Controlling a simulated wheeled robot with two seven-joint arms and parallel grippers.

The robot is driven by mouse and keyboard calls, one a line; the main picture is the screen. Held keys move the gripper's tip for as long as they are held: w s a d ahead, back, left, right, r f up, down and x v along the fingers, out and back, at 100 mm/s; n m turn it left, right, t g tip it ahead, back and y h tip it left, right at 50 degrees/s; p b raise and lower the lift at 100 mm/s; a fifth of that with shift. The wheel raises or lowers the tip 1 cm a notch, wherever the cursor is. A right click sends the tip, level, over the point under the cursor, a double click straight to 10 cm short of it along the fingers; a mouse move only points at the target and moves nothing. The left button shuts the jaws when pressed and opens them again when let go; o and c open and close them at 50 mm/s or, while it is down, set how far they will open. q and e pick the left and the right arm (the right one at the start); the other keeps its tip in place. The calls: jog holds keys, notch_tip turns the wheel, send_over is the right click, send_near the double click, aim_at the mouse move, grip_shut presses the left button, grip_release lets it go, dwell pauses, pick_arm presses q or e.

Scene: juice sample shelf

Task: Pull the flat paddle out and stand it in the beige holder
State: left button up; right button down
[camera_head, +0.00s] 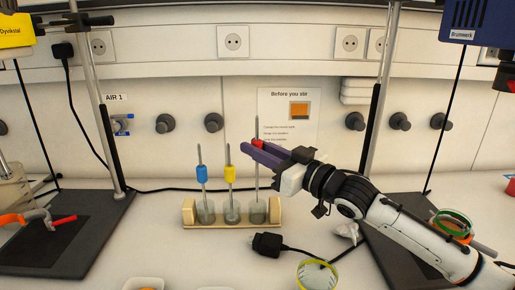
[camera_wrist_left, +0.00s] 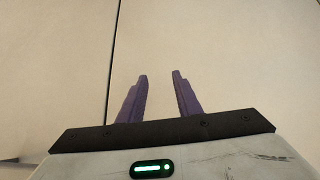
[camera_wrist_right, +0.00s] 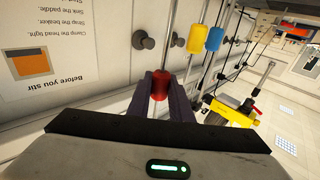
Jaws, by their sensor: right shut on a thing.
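My right gripper (camera_head: 257,150) is shut on the red collar (camera_wrist_right: 160,86) of a thin upright metal rod (camera_head: 257,180). The rod's lower end reaches down to the right-hand glass jar (camera_head: 258,212); I cannot make out the shape of its end. The jar stands in a beige rack (camera_head: 189,212) with two more jars. One holds a rod with a blue collar (camera_head: 202,174), the middle one a rod with a yellow collar (camera_head: 230,174). My left gripper (camera_wrist_left: 160,75) is open and empty in front of a plain pale surface, outside the head view.
A black plug (camera_head: 267,244) with a cable lies in front of the rack. A yellow-rimmed cup (camera_head: 317,276) stands at the front edge. Dark stand bases (camera_head: 62,240) with upright rods flank the middle. A notice (camera_head: 288,112) hangs on the wall behind.

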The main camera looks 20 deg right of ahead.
aim_at(258, 190)
pick_arm(q)
jog(key=shift+w+r, duration=0.25)
jog(key=shift+r, duration=0.2)
jog(key=shift+s+r+p, duration=0.1)
jog(key=shift+r+p, duration=0.2)
jog(key=shift+p, duration=0.15)
jog(key=shift+s+f, duration=0.15)
jog(key=shift+f+b, duration=0.3)
jog(key=shift+b, duration=0.05)
pick_arm(e)
jog(key=shift+f, duration=1.05)
pick_arm(q)
jog(key=shift+f, duration=0.15)
pick_arm(e)
jog(key=shift+f, duration=0.45)
pick_arm(q)
jog(key=shift+r, duration=0.4)
jog(key=shift+f+b, duration=0.3)
jog(key=shift+f, duration=0.25)
pick_arm(e)
jog(key=shift+f, duration=1.5)
jog(key=c, duration=1.5)
grip_release()
